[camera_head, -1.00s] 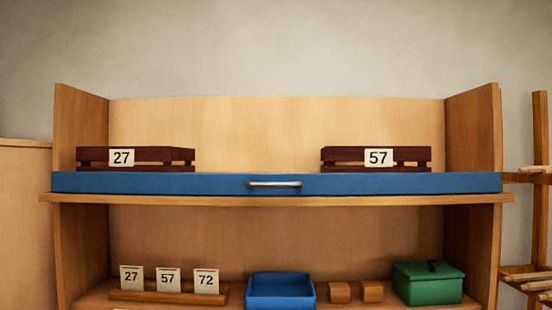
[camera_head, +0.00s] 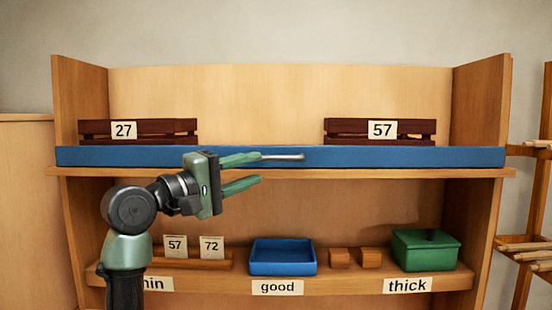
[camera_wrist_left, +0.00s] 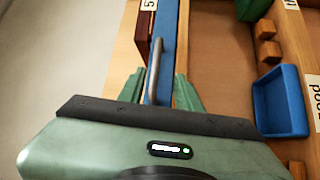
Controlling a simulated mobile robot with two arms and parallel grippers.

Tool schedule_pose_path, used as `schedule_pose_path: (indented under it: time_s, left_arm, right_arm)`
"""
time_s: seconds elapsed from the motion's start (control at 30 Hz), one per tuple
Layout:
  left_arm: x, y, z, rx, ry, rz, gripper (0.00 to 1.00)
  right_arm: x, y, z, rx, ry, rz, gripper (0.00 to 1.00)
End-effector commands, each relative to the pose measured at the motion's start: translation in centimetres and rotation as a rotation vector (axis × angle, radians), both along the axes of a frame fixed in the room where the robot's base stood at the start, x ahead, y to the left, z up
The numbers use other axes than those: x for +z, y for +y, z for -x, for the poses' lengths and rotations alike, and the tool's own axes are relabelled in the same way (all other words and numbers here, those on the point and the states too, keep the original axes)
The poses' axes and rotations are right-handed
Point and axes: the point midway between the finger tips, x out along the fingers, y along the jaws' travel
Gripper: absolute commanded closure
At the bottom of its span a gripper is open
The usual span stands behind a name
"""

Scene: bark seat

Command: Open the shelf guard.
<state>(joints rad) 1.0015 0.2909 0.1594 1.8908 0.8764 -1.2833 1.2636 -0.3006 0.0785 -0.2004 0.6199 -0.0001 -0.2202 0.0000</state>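The shelf guard (camera_head: 400,157) is a long blue bar along the front edge of the upper shelf; it also shows in the left wrist view (camera_wrist_left: 167,45). Its metal handle (camera_head: 290,156) is at its middle. My left gripper (camera_head: 260,167) is open and empty, in front of the guard just left of the handle, with its upper finger about level with it. In the left wrist view the handle (camera_wrist_left: 153,70) appears between the fingers, nearer the left one. I cannot tell whether anything touches. My right gripper is not in view.
Behind the guard stand dark crates marked 27 (camera_head: 155,127) and 57 (camera_head: 350,127). The lower shelf holds number cards (camera_head: 212,246), a blue tray (camera_head: 283,271), two wooden blocks (camera_head: 340,258) and a green lidded box (camera_head: 425,252). A wooden rack (camera_head: 535,200) stands at right.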

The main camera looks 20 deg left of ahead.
Motion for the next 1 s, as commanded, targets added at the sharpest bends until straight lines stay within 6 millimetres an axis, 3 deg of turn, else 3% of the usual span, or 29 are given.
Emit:
schedule_pose_path:
  time_s: [0.1,0.53,0.9,0.93,1.0]
  left_arm:
    - [1.2,-0.3,-0.5,-0.008,-0.006,0.019,0.66]
    - [1.9,-3.4,-5.9,-0.007,-0.002,0.015,0.66]
    - [1.7,-3.8,-6.6,-0.005,-0.005,0.013,0.66]
    - [1.7,-3.8,-6.6,-0.005,-0.005,0.013,0.69]
    - [1.7,-3.8,-6.6,-0.005,-0.005,0.013,0.88]
  right_arm:
    - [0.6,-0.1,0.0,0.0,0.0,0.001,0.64]
    - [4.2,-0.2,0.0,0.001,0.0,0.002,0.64]
    - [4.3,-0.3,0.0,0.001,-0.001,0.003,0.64]
    - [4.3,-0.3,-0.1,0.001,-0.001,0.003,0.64]
    - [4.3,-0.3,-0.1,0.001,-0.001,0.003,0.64]
